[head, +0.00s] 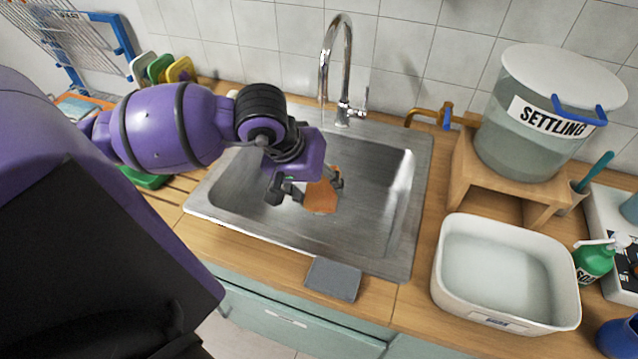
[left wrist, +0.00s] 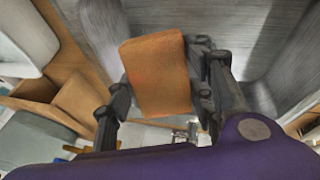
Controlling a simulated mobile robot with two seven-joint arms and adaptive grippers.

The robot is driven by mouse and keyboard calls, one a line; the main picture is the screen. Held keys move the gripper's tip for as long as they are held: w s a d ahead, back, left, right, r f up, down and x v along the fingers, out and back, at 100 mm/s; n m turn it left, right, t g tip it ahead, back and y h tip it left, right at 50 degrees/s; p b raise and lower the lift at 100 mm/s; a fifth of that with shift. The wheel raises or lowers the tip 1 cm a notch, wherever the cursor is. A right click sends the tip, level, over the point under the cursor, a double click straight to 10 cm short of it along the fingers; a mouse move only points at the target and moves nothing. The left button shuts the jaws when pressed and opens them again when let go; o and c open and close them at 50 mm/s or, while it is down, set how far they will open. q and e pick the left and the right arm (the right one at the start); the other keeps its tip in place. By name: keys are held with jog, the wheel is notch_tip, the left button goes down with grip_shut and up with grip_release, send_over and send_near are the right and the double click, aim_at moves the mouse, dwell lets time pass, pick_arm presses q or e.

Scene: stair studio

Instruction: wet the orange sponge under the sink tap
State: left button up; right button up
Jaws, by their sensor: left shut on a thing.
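The orange sponge (head: 321,192) is inside the mouth of the steel sink (head: 376,186), partly hidden by my left gripper. My left gripper (head: 312,188) is shut on it. In the left wrist view the orange sponge (left wrist: 157,75) sits between the two fingers of my left gripper (left wrist: 160,100), with grey metal behind it. The chrome tap (head: 343,75) stands at the back of the sink, with its spout arching above and behind the gripper. I cannot tell whether water runs from it. My right gripper is not in view.
A white basin of water (head: 503,270) stands right of the sink. Behind it, a clear tank marked SETTLING (head: 540,110) stands on a wooden stand (head: 490,178). A grey pad (head: 333,279) lies at the sink's front edge. A green soap bottle (head: 594,258) is far right.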

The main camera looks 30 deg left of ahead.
pick_arm(q)
jog(key=shift+w+a+f, duration=0.2)
jog(key=shift+w+a, duration=0.2)
jog(key=shift+w, duration=0.1)
jog(key=w+a, duration=0.2)
jog(key=shift+w+f+b, duration=0.35)
jog(key=shift+w+b, duration=0.05)
jog(key=w+a+f+b, duration=0.1)
jog(key=w+a+b, duration=0.2)
jog(key=w+a, duration=0.2)
jog(key=w, duration=0.2)
jog(key=shift+w+a+f, duration=0.2)
jog(key=shift+w+f, duration=0.1)
jog(key=shift+f, duration=0.1)
jog(key=s+d, duration=0.4)
jog(key=s, duration=0.2)
jog(key=shift+s+d+p, duration=0.25)
jog(key=shift+d+p, duration=0.05)
jog(key=shift+p, duration=0.1)
